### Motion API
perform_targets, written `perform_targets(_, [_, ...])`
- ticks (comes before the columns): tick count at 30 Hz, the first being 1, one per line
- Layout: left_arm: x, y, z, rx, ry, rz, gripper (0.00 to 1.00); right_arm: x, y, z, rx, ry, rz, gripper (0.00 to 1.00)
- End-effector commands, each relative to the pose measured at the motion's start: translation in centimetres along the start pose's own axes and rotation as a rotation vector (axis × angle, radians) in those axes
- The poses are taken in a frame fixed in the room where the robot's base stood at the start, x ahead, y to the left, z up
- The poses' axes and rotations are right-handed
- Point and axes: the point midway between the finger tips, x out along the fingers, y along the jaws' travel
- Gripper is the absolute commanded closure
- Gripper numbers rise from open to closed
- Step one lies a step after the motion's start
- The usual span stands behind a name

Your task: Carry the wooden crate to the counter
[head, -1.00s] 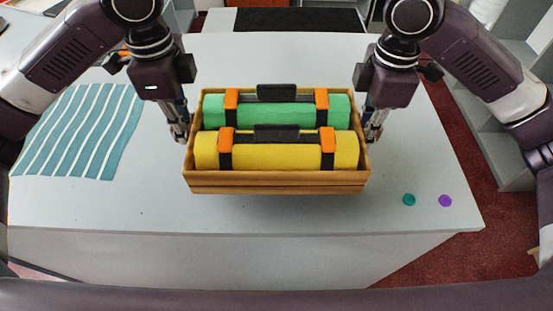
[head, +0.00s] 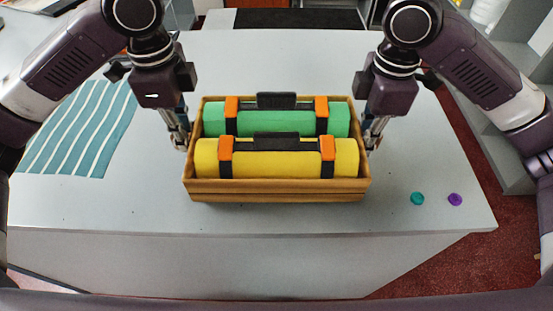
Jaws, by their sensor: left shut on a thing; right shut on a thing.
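The wooden crate (head: 277,190) is over the middle of the light grey counter (head: 120,210), upright and level. Its base looks at or very near the counter top; I cannot tell for sure if it touches. It holds a green roll (head: 275,120) behind a yellow roll (head: 275,158), each with orange and black straps and a black handle. My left gripper (head: 182,142) is shut on the crate's left end, and my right gripper (head: 371,142) is shut on its right end. The fingertips are partly hidden at the crate's walls.
A teal striped cloth (head: 80,130) lies on the counter's left. A teal disc (head: 417,198) and a purple disc (head: 455,199) lie near the front right corner. Grey shelving (head: 500,140) stands beyond the right edge. The counter behind the crate looks clear.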

Motion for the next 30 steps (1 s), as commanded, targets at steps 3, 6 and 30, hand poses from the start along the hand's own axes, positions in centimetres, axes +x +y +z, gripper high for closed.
perform_targets(3, [0.7, 0.0, 0.0, 0.000, 0.001, -0.002, 1.00, 0.7, 0.0, 0.0, 0.000, 0.001, 0.002, 1.00])
perform_targets(6, [1.1, 0.0, 0.0, 0.000, 0.001, -0.002, 1.00, 1.1, 0.0, 0.0, 0.000, 0.001, 0.002, 1.00])
perform_targets(30, [-2.8, -0.1, 0.0, -0.001, -0.001, -0.006, 0.71, 0.9, 0.0, 0.0, 0.000, 0.000, 0.000, 0.72])
